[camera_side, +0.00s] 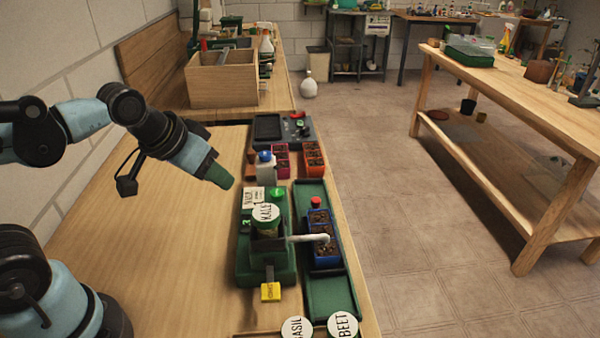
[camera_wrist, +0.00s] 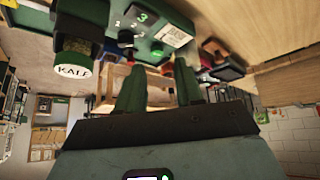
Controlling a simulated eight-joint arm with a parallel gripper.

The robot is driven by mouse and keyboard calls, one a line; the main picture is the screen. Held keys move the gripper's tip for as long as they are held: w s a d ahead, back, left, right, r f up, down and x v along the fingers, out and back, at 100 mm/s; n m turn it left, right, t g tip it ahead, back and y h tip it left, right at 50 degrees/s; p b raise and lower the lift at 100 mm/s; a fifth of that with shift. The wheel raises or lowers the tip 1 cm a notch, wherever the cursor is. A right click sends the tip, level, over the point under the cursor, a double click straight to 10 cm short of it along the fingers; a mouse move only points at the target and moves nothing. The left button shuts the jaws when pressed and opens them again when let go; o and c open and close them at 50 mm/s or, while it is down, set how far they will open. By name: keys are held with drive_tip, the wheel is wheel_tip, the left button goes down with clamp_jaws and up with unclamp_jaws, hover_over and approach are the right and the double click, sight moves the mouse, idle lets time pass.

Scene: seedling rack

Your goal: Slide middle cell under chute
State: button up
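A blue three-cell seedling strip (camera_side: 327,262) with dark soil sits in a long green channel (camera_side: 330,297), a red knob (camera_side: 316,202) at its far end. The white chute (camera_side: 306,238) runs right from the green seeder (camera_side: 253,265) and its tip hangs over the strip, around the middle and near cells; exactly which is hard to tell. A jar labelled KALE (camera_side: 266,213) tops the seeder; it also shows in the wrist view (camera_wrist: 73,69). My gripper (camera_side: 221,181) is in the air, left of and beyond the seeder. In the wrist view its green fingers (camera_wrist: 160,68) are apart, with nothing between them.
Beyond the seeder stand a blue-capped bottle (camera_side: 265,167), pink (camera_side: 281,160) and orange (camera_side: 314,160) cell strips and a dark tray (camera_side: 268,128). Jars labelled BASIL (camera_side: 297,328) and BEET (camera_side: 342,325) stand in front. The table's left side is bare.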

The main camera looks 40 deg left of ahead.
drive_tip(key=shift+o, duration=0.8)
drive_tip(key=w+d+r+n+g, duration=0.1)
drive_tip(key=w+r+n, duration=0.1)
drive_tip(key=w, duration=0.3)
drive_tip(key=shift+d+r+g, duration=0.3)
drive_tip(key=shift+d+r, duration=0.05)
drive_tip(key=shift+r, duration=0.35)
drive_tip(key=n+g, duration=0.5)
drive_tip(key=n, duration=0.3)
hover_over(316, 199)
wheel_tip(316, 199, down, 3)
wheel_tip(316, 199, down, 12)
drive_tip(key=shift+r, duration=0.15)
drive_tip(key=shift+c, duration=0.2)
clamp_jaws()
drive_tip(key=shift+d, duration=0.1)
